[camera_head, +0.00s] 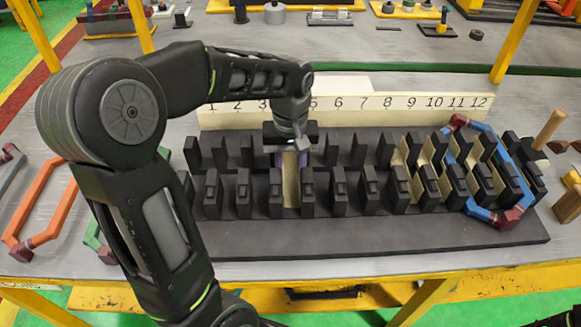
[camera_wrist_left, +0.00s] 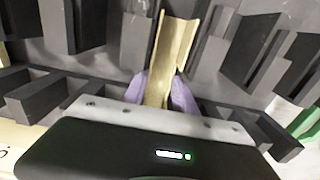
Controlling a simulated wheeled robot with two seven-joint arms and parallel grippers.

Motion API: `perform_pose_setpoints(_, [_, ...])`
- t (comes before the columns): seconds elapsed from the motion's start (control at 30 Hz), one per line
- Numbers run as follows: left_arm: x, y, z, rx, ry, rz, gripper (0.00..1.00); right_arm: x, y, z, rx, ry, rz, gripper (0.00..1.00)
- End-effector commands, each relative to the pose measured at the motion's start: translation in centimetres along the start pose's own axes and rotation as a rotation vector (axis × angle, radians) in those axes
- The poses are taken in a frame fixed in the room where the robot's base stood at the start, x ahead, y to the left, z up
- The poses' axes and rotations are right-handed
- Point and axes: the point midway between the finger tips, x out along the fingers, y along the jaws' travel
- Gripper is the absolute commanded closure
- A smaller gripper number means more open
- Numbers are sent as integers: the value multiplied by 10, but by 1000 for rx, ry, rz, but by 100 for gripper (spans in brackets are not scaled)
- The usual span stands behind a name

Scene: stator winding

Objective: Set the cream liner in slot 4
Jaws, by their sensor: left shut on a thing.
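The cream liner (camera_head: 291,187) lies lengthwise in the gap between two pairs of dark teeth on the black stator block (camera_head: 400,234), in line with the hidden number between 3 and 5 on the number strip (camera_head: 350,113). My left gripper (camera_head: 291,160) is over the far end of that gap, its purple fingertips shut on the liner. In the left wrist view the liner (camera_wrist_left: 172,50) runs out from between the purple fingertips (camera_wrist_left: 160,92). Whether it touches the slot floor is hard to tell. My right gripper is not in view.
More cream liners (camera_head: 427,180) sit in slots toward the right. A blue and maroon coil (camera_head: 515,178) spans the right-end teeth. An orange coil (camera_head: 45,215) lies at the left, and a wooden-handled tool (camera_head: 550,128) is at the right. Yellow posts (camera_head: 514,42) rise behind.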

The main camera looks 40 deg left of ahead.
Motion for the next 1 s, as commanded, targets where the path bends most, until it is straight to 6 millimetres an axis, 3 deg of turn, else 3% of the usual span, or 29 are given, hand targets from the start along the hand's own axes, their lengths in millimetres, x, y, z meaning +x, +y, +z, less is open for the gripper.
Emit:
perform_pose_setpoints(0.17, [0,0,0,0,0,0,89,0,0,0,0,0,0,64])
perform_pose_setpoints(0.2, [0,0,0,0,0,0,66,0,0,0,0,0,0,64])
perform_pose_setpoints(0.5, [0,0,0,0,0,0,41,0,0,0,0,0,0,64])
perform_pose_setpoints(1.0, [0,0,0,0,0,0,41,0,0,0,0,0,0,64])
